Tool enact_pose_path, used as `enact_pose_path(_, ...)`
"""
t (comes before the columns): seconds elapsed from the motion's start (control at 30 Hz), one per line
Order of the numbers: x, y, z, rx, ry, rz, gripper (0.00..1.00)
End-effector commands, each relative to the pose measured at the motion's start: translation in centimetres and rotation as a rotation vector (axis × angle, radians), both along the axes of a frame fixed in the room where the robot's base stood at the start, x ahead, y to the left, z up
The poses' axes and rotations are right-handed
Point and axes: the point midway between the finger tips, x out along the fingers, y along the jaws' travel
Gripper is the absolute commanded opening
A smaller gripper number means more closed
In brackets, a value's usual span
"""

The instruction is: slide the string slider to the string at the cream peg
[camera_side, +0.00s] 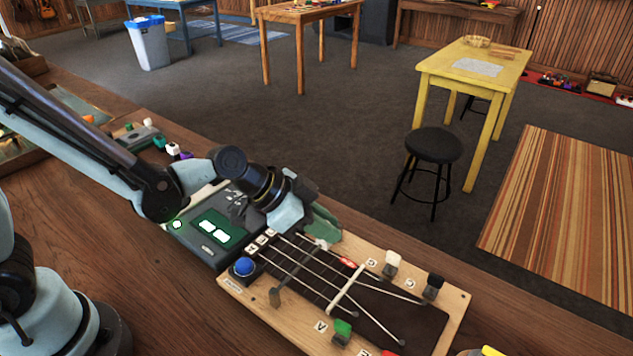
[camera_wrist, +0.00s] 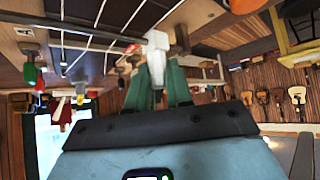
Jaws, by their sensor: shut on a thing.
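My gripper (camera_side: 318,236) is at the far edge of the wooden string board. Its green fingers (camera_wrist: 157,88) are shut on a white piece (camera_wrist: 157,42), taken to be the string slider's knob, which also shows under the fingers in the side view (camera_side: 321,244). A grey bar (camera_side: 294,274) runs from it across the strings to a dark block near the front edge. The cream peg (camera_side: 392,259) stands at the board's far right side, right of my gripper. Which string lies under the slider is not clear.
A black peg (camera_side: 434,284) stands right of the cream one, and a green peg (camera_side: 342,330) at the front. A blue button (camera_side: 244,265) is at the left. A white bar (camera_side: 346,290) crosses the strings. A dark box with a green display (camera_side: 218,229) adjoins the board.

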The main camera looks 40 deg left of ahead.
Motion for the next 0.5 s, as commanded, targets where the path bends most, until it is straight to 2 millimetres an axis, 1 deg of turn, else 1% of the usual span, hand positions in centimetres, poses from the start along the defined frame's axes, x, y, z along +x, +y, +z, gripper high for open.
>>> enact_pose_path(0.03, 0.46, -0.17, 0.13, -0.002, -0.009, 0.002, 0.25)
enact_pose_path(0.17, 0.42, -0.13, 0.13, -0.002, -0.01, 0.003, 0.44)
enact_pose_path(0.5, 0.24, 0.02, 0.17, -0.001, -0.007, 0.003, 0.44)
